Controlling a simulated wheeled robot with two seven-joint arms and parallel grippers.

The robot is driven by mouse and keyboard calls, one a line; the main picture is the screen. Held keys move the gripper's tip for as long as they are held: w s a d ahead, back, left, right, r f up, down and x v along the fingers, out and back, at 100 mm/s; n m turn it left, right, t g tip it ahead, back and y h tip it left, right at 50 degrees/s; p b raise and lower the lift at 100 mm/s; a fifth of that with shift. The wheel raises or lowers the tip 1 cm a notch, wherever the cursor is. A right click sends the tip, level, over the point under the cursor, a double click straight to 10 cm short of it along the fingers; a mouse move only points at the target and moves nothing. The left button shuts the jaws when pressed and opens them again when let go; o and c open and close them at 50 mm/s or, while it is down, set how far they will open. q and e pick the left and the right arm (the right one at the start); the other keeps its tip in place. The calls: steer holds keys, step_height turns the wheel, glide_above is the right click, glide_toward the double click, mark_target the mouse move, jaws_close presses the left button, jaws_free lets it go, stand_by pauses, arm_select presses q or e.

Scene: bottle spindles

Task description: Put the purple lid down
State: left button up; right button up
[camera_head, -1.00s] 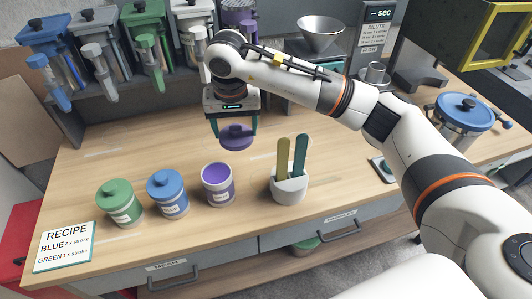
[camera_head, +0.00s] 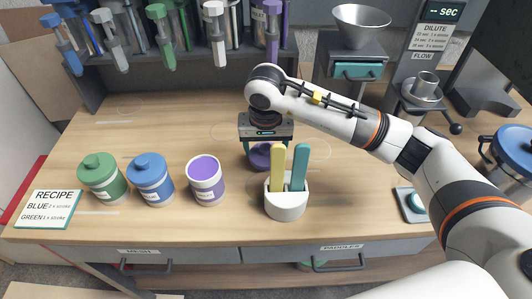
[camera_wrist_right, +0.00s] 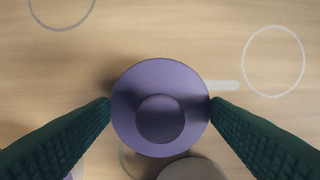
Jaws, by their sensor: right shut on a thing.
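The purple lid (camera_head: 260,155) is low over the table behind the paddle holder, partly hidden by the paddles in the head view. In the right wrist view the lid (camera_wrist_right: 160,108) sits between two green fingers, seen from above with its round knob up. My right gripper (camera_head: 262,150) is shut on the lid's rim, pointing down. I cannot tell whether the lid touches the table. The open jar with purple contents (camera_head: 206,180) stands to the left of the lid. My left gripper is not in view.
A green-lidded jar (camera_head: 102,176) and a blue-lidded jar (camera_head: 151,177) stand at the left. The white holder (camera_head: 286,204) with a yellow and a teal paddle stands close in front of the lid. Dispensers line the back. Bare table (camera_head: 345,170) lies to the right of the holder.

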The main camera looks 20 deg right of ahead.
mark_target(266, 149)
step_height(266, 149, down, 3)
steer(key=shift+f+p, duration=0.1)
steer(key=shift+p, duration=0.2)
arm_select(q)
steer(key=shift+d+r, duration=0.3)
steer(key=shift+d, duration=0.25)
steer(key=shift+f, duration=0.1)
arm_select(e)
steer(key=shift+f+b, duration=0.2)
steer(key=shift+b, duration=0.1)
steer(key=o, duration=0.9)
steer(key=shift+r, duration=0.1)
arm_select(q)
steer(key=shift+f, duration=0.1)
arm_select(e)
steer(key=shift+o, duration=0.2)
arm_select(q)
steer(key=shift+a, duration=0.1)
